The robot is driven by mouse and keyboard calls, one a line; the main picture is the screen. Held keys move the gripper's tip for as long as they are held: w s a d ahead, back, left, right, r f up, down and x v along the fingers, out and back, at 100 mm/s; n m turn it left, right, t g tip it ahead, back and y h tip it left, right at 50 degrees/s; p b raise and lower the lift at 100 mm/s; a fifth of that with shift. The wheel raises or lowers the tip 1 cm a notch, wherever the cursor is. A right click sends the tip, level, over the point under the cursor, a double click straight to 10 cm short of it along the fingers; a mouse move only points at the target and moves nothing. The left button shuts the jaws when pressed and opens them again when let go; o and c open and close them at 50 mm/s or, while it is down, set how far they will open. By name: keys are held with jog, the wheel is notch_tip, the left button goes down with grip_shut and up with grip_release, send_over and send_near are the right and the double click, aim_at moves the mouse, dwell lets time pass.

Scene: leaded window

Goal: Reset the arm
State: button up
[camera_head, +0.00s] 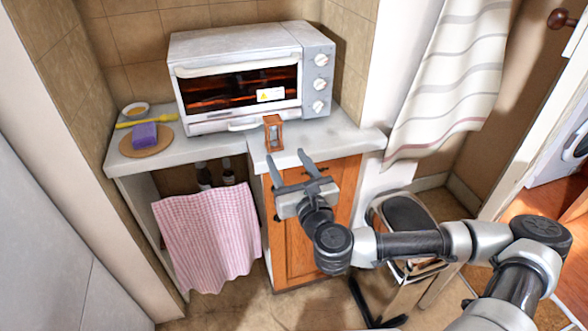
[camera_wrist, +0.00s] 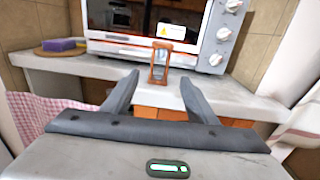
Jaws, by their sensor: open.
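My gripper (camera_head: 291,163) is open and empty. In the head view it is in front of the counter (camera_head: 345,137), near its front edge and above the wooden cabinet door (camera_head: 295,248). My arm reaches in from the lower right, bent at the elbow. In the wrist view the two fingers of my gripper (camera_wrist: 156,92) are spread apart. A small wooden hourglass (camera_wrist: 160,62) stands upright on the counter beyond the fingertips, apart from them; it also shows in the head view (camera_head: 273,132).
A white toaster oven (camera_head: 240,62) stands behind the hourglass. A round board (camera_head: 130,149) with a purple sponge (camera_head: 144,135) lies at the left, by a yellow brush (camera_head: 140,122). A checked cloth (camera_head: 210,235) hangs below the counter. A bin (camera_head: 405,213) stands right of the cabinet.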

jog(key=p+v, duration=0.4)
jog(key=p, duration=0.2)
jog(key=shift+s+d+r, duration=0.1)
jog(key=shift+s+r, duration=0.05)
jog(key=shift+s, duration=0.1)
